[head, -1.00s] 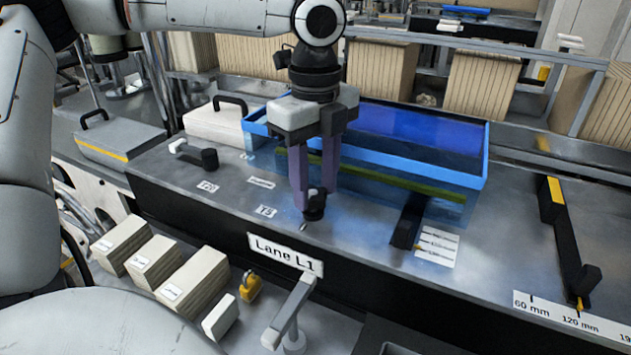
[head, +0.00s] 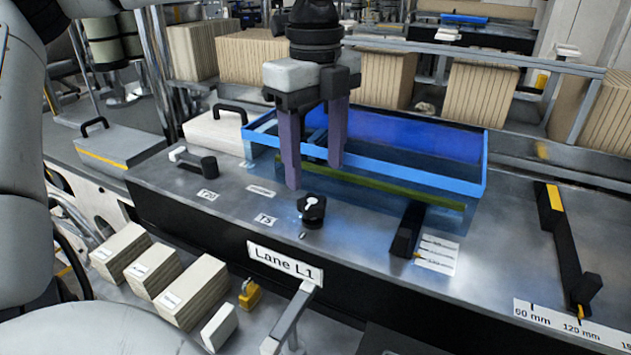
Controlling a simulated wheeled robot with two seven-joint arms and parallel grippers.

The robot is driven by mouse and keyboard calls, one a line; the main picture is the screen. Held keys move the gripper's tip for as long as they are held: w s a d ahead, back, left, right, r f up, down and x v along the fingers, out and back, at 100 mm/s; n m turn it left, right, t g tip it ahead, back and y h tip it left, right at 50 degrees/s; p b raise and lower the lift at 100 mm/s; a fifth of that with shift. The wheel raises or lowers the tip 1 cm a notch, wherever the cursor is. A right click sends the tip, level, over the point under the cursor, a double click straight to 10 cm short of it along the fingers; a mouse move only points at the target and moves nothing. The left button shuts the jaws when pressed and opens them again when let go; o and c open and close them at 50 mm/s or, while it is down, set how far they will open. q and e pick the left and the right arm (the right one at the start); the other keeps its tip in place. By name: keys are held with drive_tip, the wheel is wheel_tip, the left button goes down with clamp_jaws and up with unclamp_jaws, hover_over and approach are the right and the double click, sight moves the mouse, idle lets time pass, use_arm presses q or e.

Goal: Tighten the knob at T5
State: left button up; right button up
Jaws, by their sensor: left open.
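The knob (head: 312,212) is black with a white mark on top and stands on the grey deck. A small label (head: 267,220), which appears to read T5, lies to its left. My left gripper (head: 314,176) is open and empty, pointing down. Its two purple-grey fingers are above and behind the knob in the picture, clear of it. The knob's top and front are in plain sight. My right gripper is not in view.
A blue-rimmed transparent bin (head: 400,176) stands close behind the fingers. A black lever handle (head: 205,166) is to the left, and a black stop bar (head: 407,230) is to the right. A Lane L1 sign (head: 285,264) fronts the deck. Cardboard blocks (head: 190,290) stand at the lower left.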

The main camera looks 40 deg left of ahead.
use_arm(q)
drive_tip(key=shift+r, duration=2.35)
